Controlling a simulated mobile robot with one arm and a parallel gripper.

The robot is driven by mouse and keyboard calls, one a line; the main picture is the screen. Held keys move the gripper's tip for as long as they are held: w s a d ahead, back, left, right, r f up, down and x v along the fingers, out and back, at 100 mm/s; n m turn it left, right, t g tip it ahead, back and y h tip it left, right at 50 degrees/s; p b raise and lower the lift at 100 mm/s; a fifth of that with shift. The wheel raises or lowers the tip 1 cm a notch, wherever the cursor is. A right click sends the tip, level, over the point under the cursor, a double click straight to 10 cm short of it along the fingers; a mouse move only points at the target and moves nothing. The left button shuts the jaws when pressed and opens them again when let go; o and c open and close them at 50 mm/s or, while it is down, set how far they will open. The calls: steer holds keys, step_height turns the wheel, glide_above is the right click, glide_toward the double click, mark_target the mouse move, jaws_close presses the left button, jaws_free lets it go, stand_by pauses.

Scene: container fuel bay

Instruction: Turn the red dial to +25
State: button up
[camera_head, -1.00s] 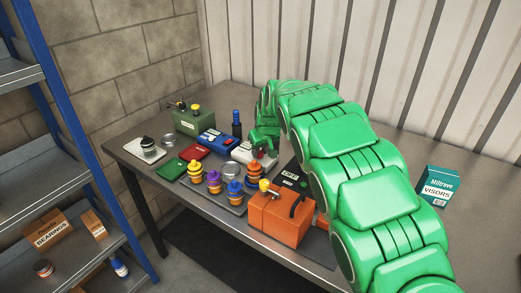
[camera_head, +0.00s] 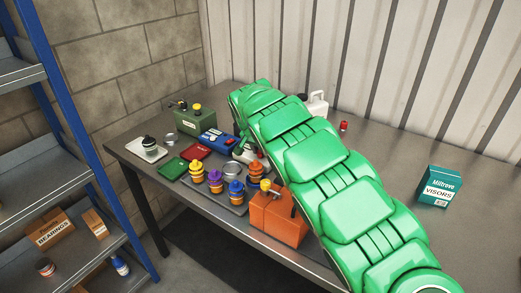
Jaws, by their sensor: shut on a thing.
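My gripper (camera_head: 246,146) reaches down at this unit and is shut on what appears to be the red dial. Its fingertips are mostly hidden behind my green arm.
The orange canister (camera_head: 277,217) stands close to my arm.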

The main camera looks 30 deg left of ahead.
steer(key=shift+m+h, duration=0.6)
steer(key=shift+m, duration=1)
steer(key=shift+a, duration=0.1)
steer(key=o, duration=1.1)
steer(key=shift+c, duration=0.2)
steer(key=v, duration=0.7)
steer(key=shift+s+r, duration=0.2)
steer(key=shift+r, duration=0.15)
